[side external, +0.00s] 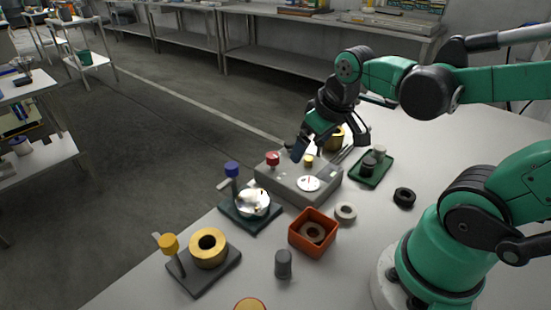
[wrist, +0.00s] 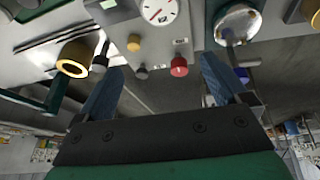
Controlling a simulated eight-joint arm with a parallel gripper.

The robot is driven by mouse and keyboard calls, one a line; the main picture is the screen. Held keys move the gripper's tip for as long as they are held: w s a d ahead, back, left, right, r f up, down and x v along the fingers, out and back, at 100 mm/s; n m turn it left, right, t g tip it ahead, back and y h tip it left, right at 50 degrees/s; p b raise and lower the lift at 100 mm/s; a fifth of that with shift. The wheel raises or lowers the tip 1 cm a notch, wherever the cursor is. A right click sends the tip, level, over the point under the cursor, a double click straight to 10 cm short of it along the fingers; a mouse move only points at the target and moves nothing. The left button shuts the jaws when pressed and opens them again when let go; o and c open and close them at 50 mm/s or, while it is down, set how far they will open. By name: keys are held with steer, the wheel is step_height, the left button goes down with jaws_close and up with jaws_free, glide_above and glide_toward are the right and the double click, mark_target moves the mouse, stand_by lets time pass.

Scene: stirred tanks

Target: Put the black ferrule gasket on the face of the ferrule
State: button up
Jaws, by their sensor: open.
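A black ring (side external: 404,197), which looks like the gasket, lies flat on the table at the right of the side view, apart from my gripper; I do not make it out in the wrist view. A shiny silver round fitting (side external: 252,203) sits on a dark green base with a blue knob; it also shows in the wrist view (wrist: 238,22). A gold ring-shaped fitting (side external: 208,248) sits on a dark base with a yellow knob. I cannot tell which fitting is the ferrule. My gripper (side external: 307,149) is open and empty, above the back of the grey gauge box; its blue fingers (wrist: 162,80) are wide apart.
The grey gauge box (side external: 275,184) has red and yellow knobs. Another gold fitting (wrist: 75,57) is near my gripper. A green tray (side external: 386,172) holds dark parts. An orange box (side external: 297,242) holds a ring. A pale ring (side external: 345,212) and grey cylinder (side external: 283,264) stand nearby.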

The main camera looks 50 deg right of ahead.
steer(key=s+d+f+m+g, duration=0.35)
steer(key=s+d+g, duration=0.3)
steer(key=d, duration=0.45)
steer(key=g+y, duration=0.2)
steer(key=y, duration=0.1)
glide_above(406, 194)
steer(key=w+d, duration=0.1)
steer(key=w, duration=0.2)
step_height(406, 194, down, 3)
steer(key=shift+s+d+m, duration=0.1)
steer(key=shift+d+m, duration=0.05)
steer(key=shift+m, duration=0.2)
steer(key=shift+s+f, duration=0.2)
steer(key=shift+x, duration=2.6)
jaws_close()
steer(key=shift+r, duration=0.15)
